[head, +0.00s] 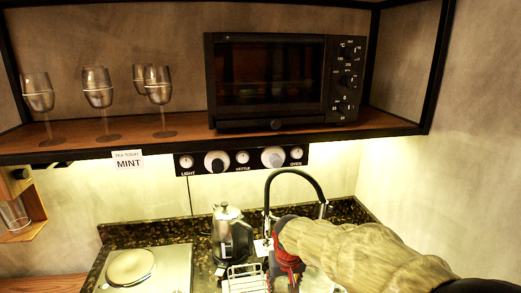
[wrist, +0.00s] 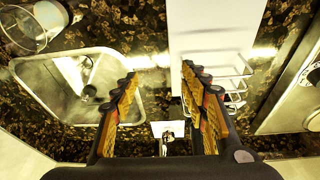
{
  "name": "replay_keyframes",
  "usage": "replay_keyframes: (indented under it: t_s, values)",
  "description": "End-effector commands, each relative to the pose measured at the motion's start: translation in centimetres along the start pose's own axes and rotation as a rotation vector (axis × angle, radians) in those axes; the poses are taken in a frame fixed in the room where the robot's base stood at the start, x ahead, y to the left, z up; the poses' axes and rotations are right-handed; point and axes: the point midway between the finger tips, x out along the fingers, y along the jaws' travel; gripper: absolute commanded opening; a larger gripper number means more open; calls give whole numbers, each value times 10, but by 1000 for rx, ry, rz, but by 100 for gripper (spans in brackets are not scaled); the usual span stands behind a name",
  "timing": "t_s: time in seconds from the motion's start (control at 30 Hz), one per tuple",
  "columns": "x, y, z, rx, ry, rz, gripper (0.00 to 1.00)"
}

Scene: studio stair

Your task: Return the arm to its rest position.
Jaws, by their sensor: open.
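My arm (head: 355,255), in a beige sleeve, reaches in from the lower right of the head view over the counter. A red and black part at its wrist end (head: 285,262) is beside the wire rack in the picture. The gripper's fingers are hard to make out there. In the wrist view my gripper (wrist: 158,75) is open, its two yellow and black fingers apart with nothing between them. It points down over the dark speckled counter, between the sink (wrist: 75,88) and the wire rack (wrist: 222,68).
A steel kettle (head: 222,236) and a black curved faucet (head: 292,174) stand behind the wrist. A shelf (head: 85,142) above holds several glasses and a black oven (head: 268,78). A control strip (head: 243,167) hangs under it. A wire rack (head: 245,277) stands on the counter.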

Motion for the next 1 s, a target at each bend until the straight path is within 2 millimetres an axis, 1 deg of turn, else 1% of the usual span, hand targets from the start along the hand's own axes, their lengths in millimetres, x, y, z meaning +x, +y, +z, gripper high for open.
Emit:
replay_keyframes:
  t_s: [0.03, 0.17, 0.37, 0.47, 0.5, 0.57, 0.6, 0.7, 0.8, 0.83, 0.9, 1.0]
  values:
    - [-5, 2, 12, -7, -12, -1, 45]
    - [-21, 9, 42, -20, -38, -4, 45]
    - [-60, 27, 96, -25, -52, -11, 45]
    - [-85, 38, 131, -17, -44, -17, 45]
    - [-96, 44, 146, -10, -36, -18, 45]
    - [-112, 51, 170, 2, -19, -19, 45]
    - [-121, 55, 185, 13, -4, -20, 45]
    - [-141, 64, 218, 45, 42, -19, 45]
    - [-158, 71, 238, 82, 102, -12, 45]
    - [-162, 74, 242, 91, 120, -9, 45]
    - [-173, 78, 246, 109, 162, -2, 45]
    - [-188, 84, 245, 128, 211, 8, 45]
